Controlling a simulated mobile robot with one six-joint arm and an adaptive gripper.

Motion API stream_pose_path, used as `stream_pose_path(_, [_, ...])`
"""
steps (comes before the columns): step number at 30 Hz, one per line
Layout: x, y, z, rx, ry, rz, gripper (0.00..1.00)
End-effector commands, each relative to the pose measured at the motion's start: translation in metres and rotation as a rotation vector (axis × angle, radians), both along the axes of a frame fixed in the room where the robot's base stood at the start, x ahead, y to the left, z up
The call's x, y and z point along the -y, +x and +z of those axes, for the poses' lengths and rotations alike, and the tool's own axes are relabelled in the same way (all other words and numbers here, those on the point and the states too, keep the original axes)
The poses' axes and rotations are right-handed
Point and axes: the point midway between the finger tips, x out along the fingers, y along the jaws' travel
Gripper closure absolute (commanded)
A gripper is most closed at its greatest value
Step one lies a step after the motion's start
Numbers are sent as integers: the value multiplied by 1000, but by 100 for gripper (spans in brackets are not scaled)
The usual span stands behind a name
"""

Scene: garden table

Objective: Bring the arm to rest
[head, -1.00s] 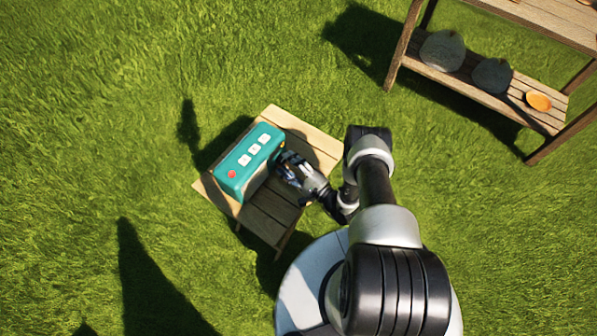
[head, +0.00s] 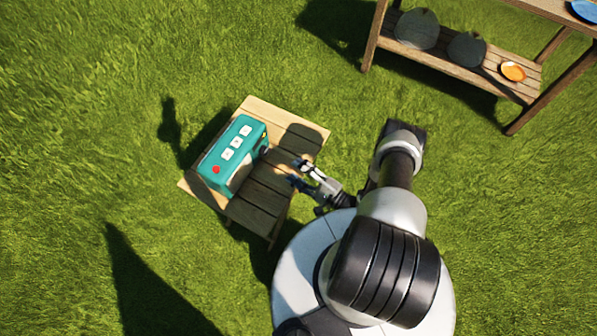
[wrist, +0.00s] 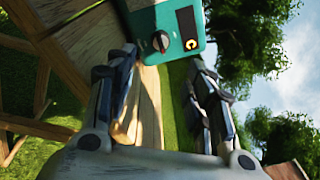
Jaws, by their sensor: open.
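My gripper (head: 302,172) is open and empty in the head view, at the right edge of the small wooden table and apart from the teal box. In the wrist view my gripper (wrist: 163,85) shows its two fingers spread, with nothing between them. My arm is bent above my round base.
The teal box (head: 231,152) with white buttons and a red one stands on the small wooden table (head: 262,200). Its side with a knob shows in the wrist view (wrist: 150,20). A wooden shelf (head: 440,65) with stones, an orange bowl (head: 512,71) and a blue plate (head: 584,10) stands upper right. Grass lies around.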

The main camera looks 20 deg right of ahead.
Motion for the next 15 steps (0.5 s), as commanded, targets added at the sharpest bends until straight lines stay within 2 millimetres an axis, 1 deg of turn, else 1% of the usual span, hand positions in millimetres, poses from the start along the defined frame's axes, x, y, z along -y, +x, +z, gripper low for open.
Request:
stream_pose_path(10, [0, 1, 2, 2, -1, 4, 51])
stream_pose_path(13, [1, 9, 14, 9, -6, 41, 51])
stream_pose_path(14, [1, 13, 21, 13, -6, 63, 51])
stream_pose_path(15, [1, 20, 33, 16, -11, 102, 51])
